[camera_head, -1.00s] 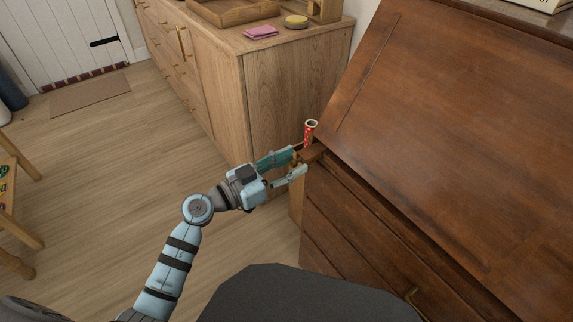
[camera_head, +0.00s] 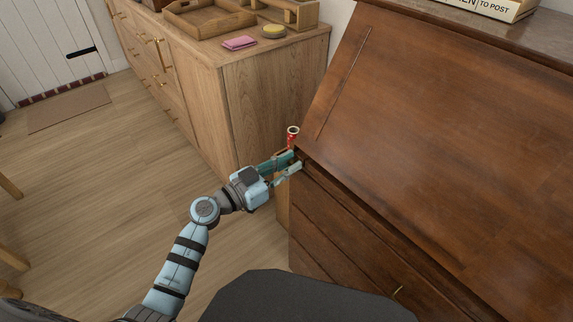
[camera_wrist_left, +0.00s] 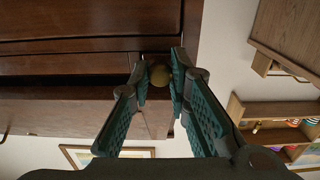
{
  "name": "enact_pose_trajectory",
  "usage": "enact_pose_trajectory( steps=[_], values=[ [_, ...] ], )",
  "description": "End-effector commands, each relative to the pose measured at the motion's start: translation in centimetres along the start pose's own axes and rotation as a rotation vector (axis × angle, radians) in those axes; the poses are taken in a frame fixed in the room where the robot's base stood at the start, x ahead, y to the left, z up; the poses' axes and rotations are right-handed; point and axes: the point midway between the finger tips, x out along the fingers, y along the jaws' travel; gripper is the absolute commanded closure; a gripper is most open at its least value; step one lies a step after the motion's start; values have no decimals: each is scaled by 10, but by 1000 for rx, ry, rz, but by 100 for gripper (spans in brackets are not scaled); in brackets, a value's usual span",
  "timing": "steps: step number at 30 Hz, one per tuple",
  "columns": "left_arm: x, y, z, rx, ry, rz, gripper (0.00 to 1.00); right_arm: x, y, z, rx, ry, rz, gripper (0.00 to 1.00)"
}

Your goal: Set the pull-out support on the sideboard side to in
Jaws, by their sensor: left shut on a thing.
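The dark brown desk (camera_head: 430,130) with a sloping front stands at the right. The pull-out support is at its upper left front corner, on the sideboard side. Its small brass knob (camera_wrist_left: 159,75) sits between my left fingertips in the left wrist view. In the head view my left gripper (camera_head: 294,160) is at this corner, close to the desk front, and is shut on the support at its knob. The fingers hide most of the support, so how far it stands out cannot be told exactly. My right gripper is not in view.
The light wood sideboard (camera_head: 270,95) stands left of the desk, with a tray (camera_head: 208,20), a pink cloth (camera_head: 240,42) and a yellow round item (camera_head: 273,31) on top. A red tube (camera_head: 293,133) stands just behind my gripper.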

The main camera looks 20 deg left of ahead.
Motion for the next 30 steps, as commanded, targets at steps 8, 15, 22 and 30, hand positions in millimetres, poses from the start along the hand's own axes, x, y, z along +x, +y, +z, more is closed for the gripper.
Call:
enact_pose_trajectory(
  steps=[8,15,22,30],
  values=[
    [2,-4,-2,3,4,-15,100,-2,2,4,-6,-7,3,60],
    [2,-4,-2,3,4,-13,63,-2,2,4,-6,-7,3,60],
    [2,-3,0,2,2,-11,63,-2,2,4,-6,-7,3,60],
    [-38,-3,2,6,-4,-9,63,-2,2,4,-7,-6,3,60]
  ],
)
